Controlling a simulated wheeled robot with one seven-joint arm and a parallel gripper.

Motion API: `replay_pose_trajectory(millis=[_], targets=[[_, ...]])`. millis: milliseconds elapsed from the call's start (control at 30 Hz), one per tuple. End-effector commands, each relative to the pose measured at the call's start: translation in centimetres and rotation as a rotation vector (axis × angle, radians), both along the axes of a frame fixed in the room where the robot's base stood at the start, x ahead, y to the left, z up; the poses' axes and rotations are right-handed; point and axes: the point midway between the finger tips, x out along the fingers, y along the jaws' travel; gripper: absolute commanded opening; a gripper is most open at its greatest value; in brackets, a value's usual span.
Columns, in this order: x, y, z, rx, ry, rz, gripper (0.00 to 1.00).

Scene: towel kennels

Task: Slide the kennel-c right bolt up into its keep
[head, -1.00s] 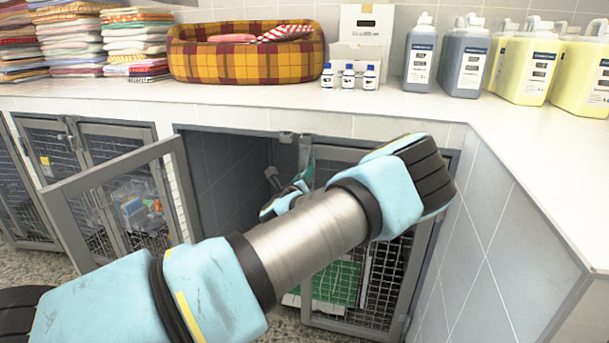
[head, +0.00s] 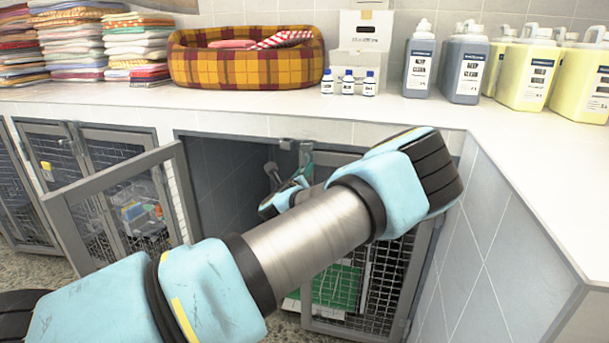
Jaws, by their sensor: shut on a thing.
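The kennel with the open left door (head: 178,190) and the closed right mesh door (head: 395,285) is under the counter, in the middle of the head view. My gripper (head: 299,172) is at the upper left edge of the right door, partly hidden behind my own arm. It is shut on a slim upright piece, the right bolt (head: 306,155), just below the top frame. A small grey fitting, apparently the keep (head: 287,143), sits on the top frame there. The bolt's tip and its exact fit with the keep are too small to tell.
The left door stands swung out toward me. Other mesh kennels (head: 90,150) are at the left. A tiled side wall (head: 470,240) is close on the right. The white counter (head: 230,98) above carries towels, a plaid pet bed (head: 245,62) and several bottles.

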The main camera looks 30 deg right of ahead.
Motion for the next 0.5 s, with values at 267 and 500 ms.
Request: replay_pose_trajectory(millis=[267,500], targets=[[0.07,-0.10,0.45,-0.009,-0.006,-0.001,0.49],[0.05,-0.07,0.29,-0.006,-0.005,-0.001,0.55]])
